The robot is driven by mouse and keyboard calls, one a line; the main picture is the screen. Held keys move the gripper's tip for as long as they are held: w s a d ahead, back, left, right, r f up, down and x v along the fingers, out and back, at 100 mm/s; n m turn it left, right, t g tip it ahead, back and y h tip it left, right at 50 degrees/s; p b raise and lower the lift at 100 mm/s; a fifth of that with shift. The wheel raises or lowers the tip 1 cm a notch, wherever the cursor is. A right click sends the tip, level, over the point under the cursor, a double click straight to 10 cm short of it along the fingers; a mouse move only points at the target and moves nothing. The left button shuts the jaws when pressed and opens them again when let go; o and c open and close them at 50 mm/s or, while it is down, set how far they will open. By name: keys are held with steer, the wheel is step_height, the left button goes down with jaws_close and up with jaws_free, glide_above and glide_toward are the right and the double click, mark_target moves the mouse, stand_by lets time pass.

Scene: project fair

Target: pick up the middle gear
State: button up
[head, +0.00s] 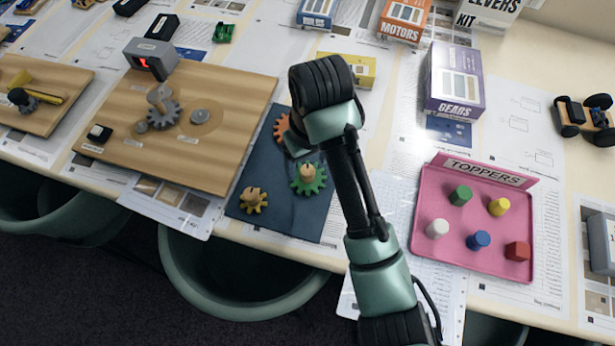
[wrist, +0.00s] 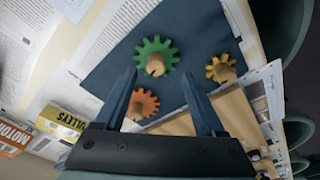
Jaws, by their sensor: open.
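Three toothed gears with wooden knobs lie on a dark blue mat (head: 283,222). The green gear (head: 318,186) looks largest. The yellow gear (head: 246,207) looks smaller and sits at the mat's near left corner. The orange gear (head: 281,124) is at the far end, partly hidden by my arm in the head view. In the wrist view my gripper (wrist: 160,73) is open and empty above the mat. The orange gear (wrist: 150,97) shows between the fingers, close to the left one. The green gear (wrist: 165,46) shows past the fingertips, and the yellow gear (wrist: 212,66) to the right.
A wooden board (head: 235,110) with a mounted gear and a display box stands left of the mat. A pink toppers tray (head: 455,262) with several coloured pieces is at right. A purple gears box (head: 455,78) and a yellow box (head: 350,68) stand behind. Papers cover the table.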

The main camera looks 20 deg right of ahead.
mark_target(308, 170)
steer(key=shift+w+d+f+p, duration=0.15)
steer(key=shift+w+f, duration=0.1)
steer(key=shift+f, duration=0.7)
steer(key=shift+w+f+p, duration=0.15)
steer(key=shift+w+f, duration=0.05)
steer(key=shift+f, duration=0.8)
steer(key=shift+w+d+f+p, duration=0.15)
steer(key=shift+w+f, duration=0.1)
steer(key=shift+f, duration=0.7)
steer(key=shift+a, duration=0.1)
jaws_close()
